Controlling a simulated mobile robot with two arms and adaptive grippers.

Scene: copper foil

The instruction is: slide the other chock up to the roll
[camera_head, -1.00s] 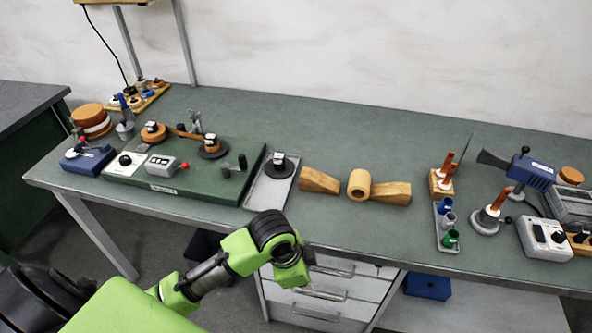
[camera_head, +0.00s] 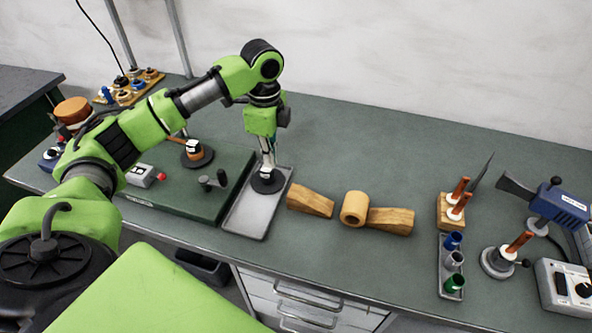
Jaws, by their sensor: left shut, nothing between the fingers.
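The roll (camera_head: 354,209), a tan cylinder with a hole in its end, lies on the green bench. One wooden wedge chock (camera_head: 391,221) appears to touch its right side. The other wooden chock (camera_head: 310,201) lies to the left of the roll, with a narrow strip of bench between them. My left gripper (camera_head: 267,170) is shut and empty, pointing down over the grey tray (camera_head: 245,212), left of the left chock. It partly hides the black-based item (camera_head: 268,184) on the tray; whether they touch I cannot tell. My right gripper is out of view.
A green board (camera_head: 190,200) with fixtures lies left of the tray. To the right stand a wooden block with copper rods (camera_head: 452,212), a rack of coloured cups (camera_head: 453,265) and a blue tool (camera_head: 560,203). The bench behind the roll is clear.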

